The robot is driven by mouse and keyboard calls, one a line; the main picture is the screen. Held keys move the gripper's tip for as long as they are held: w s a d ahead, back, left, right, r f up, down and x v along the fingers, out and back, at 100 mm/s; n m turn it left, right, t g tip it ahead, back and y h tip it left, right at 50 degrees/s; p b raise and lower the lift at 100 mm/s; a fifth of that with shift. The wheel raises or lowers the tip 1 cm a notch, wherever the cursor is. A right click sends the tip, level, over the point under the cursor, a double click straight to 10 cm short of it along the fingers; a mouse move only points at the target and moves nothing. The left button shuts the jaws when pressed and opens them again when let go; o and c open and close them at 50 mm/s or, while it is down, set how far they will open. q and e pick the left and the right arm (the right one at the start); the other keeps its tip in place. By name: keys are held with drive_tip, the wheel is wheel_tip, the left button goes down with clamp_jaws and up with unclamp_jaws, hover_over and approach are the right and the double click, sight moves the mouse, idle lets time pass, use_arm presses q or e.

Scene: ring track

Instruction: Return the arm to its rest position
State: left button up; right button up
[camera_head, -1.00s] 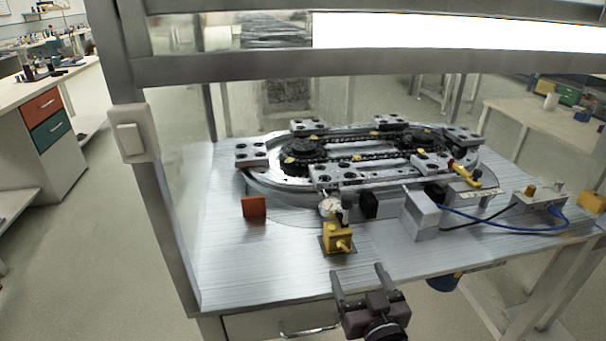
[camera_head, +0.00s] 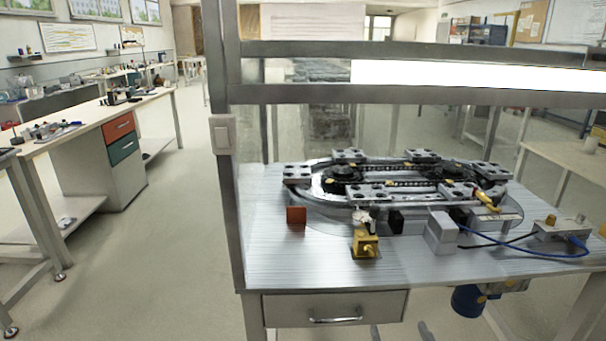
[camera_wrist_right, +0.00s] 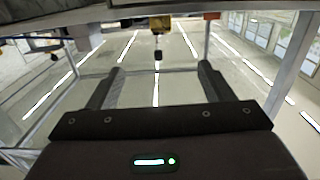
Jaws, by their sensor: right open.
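My right gripper (camera_head: 400,333) shows only as two fingertips at the bottom edge of the head view, in front of the workbench and below its top. In the right wrist view the same gripper (camera_wrist_right: 160,70) is open, with nothing between its two dark fingers. My left gripper is in neither view. The ring track (camera_head: 400,186), a grey oval with chain and carriages, sits on the workbench (camera_head: 285,262). A yellow fixture (camera_head: 366,244) with a dial gauge stands at the front of the track, apart from my gripper.
An orange-brown block (camera_head: 296,215) and a grey box (camera_head: 441,232) stand on the bench. A cable runs to a control box (camera_head: 562,231). A drawer (camera_head: 335,308) is under the bench top. A metal post (camera_head: 230,200) rises at the left. Open floor lies further left.

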drive_tip(key=s+d+f+g, duration=0.1)
drive_tip(key=s+f+g, duration=0.15)
drive_tip(key=f, duration=0.85)
drive_tip(key=s+d+f+n+g+h, duration=0.15)
drive_tip(key=f+g, duration=0.25)
drive_tip(key=f, duration=0.7)
drive_tip(key=s+d+f+g+y, duration=0.1)
drive_tip(key=s+f+g, duration=0.15)
drive_tip(key=f, duration=0.85)
drive_tip(key=s+a+f+g, duration=0.1)
drive_tip(key=s+f+g, duration=0.6)
drive_tip(key=s+f, duration=1)
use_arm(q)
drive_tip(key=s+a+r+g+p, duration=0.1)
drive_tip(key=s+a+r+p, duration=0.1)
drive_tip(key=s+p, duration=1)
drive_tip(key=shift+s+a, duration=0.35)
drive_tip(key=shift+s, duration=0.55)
use_arm(e)
drive_tip(key=s+d+r, duration=0.1)
drive_tip(key=s, duration=0.6)
drive_tip(key=s+d+r, duration=0.1)
drive_tip(key=s+r, duration=0.1)
drive_tip(key=s, duration=0.4)
drive_tip(key=shift+s+d+g, duration=0.25)
drive_tip(key=shift+s+g, duration=0.15)
drive_tip(key=shift+n, duration=0.25)
